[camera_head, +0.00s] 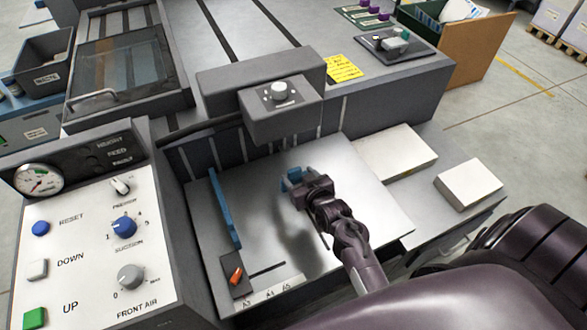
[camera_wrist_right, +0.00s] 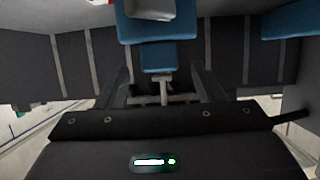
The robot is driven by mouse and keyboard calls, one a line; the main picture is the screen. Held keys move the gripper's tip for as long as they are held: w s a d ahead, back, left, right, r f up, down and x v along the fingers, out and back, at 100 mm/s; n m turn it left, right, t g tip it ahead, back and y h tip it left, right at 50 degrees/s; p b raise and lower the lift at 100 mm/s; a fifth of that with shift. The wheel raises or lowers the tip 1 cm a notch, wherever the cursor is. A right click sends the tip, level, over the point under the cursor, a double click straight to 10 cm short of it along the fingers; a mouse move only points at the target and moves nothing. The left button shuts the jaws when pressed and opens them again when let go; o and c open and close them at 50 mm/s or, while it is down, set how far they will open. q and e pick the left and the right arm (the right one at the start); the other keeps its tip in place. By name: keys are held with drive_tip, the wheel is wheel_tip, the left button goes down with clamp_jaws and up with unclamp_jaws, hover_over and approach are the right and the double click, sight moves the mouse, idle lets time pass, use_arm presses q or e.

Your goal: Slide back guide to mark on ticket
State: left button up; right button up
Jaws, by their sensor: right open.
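A blue guide block (camera_head: 293,177) stands on the shiny metal feed plate (camera_head: 345,195), taken to be the back guide. My right gripper (camera_head: 303,186) is open right at the block, on its near side. In the right wrist view the blue guide (camera_wrist_right: 157,28) has a small blue tab pointing toward my open right gripper (camera_wrist_right: 163,85); I cannot tell whether the fingers touch it. A pale strip (camera_head: 272,293) marked A3, A4, A5 lies at the plate's front edge. A yellow ticket (camera_head: 343,68) with small print lies on the machine top. My left gripper is out of view.
A long blue side guide (camera_head: 222,208) stands at the plate's left, with an orange-red lever (camera_head: 236,275) near its front end. A grey head with a knob (camera_head: 279,98) overhangs the back. Paper stacks (camera_head: 396,152) (camera_head: 468,185) lie to the right. A control panel (camera_head: 85,235) stands left.

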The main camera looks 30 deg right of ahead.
sight(295, 173)
drive_tip(key=x, duration=0.3)
drive_tip(key=shift+w+f, duration=0.25)
drive_tip(key=shift+w, duration=0.25)
drive_tip(key=c, duration=0.9)
clamp_jaws()
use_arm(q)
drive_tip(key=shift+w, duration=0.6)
use_arm(e)
drive_tip(key=shift+s, duration=0.1)
